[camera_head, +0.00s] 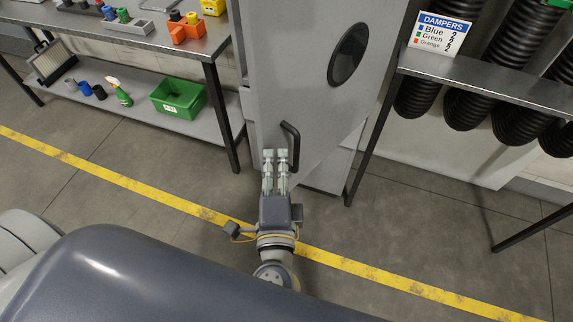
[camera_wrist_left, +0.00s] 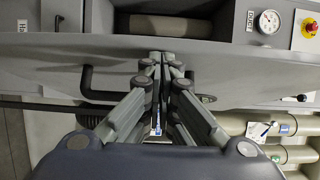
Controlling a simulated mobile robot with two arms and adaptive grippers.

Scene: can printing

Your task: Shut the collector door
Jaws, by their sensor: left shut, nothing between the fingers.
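The collector door (camera_head: 290,60) is a tall grey panel with a round dark window and a black bar handle (camera_head: 291,146). It stands ajar: in the left wrist view, the cabinet's dark opening (camera_wrist_left: 170,8) shows beyond the door (camera_wrist_left: 40,62). My left gripper (camera_head: 275,154) is shut and empty, its fingers pointing at the lower part of the door, just left of the handle. In the left wrist view the fingertips (camera_wrist_left: 163,58) overlap the door, and the handle (camera_wrist_left: 88,86) passes partly behind the fingers. I cannot tell whether they touch the door. My right gripper is not in view.
A workbench (camera_head: 150,38) with a green bin (camera_head: 178,97) on its lower shelf stands left of the door. A metal shelf (camera_head: 490,82) with black hoses stands at the right. A yellow line (camera_head: 120,181) crosses the clear floor. A gauge (camera_wrist_left: 268,21) is on the cabinet.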

